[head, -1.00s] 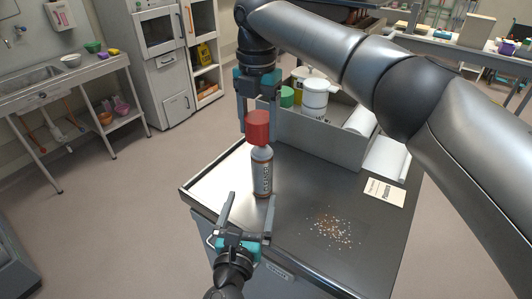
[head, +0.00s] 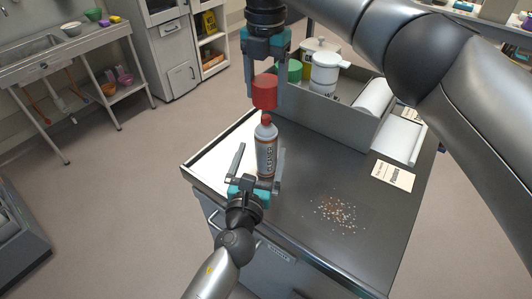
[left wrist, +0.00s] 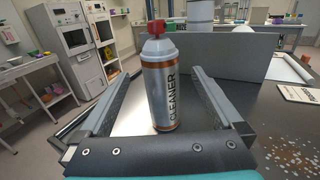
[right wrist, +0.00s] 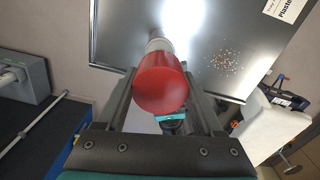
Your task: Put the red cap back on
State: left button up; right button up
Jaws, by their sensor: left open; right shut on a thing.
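A silver cleaner can (head: 266,155) with orange bands and a small red nozzle (head: 266,119) stands upright on the dark bench top. The can also shows in the left wrist view (left wrist: 160,90). My left gripper (head: 261,154) is open, its fingers spread on either side of the can. My right gripper (head: 264,88) is shut on the red cap (head: 264,98), just above the nozzle with a small gap between them. The cap fills the middle of the right wrist view (right wrist: 160,85) and hides much of the can there.
A grey bin (head: 330,115) holding white and green-lidded containers stands behind the can. Crumbs (head: 338,212) and a printed card (head: 393,175) lie to the right on the bench top (head: 300,235). The bench's left edge is close to the can.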

aim_at(268, 130)
pick_arm(q)
jog(key=w, duration=0.3)
jog(key=w+d, duration=0.1)
jog(key=w, duration=0.4)
jog(key=shift+w+d, duration=0.4)
jog(key=shift+c, duration=0.4)
grip_shut()
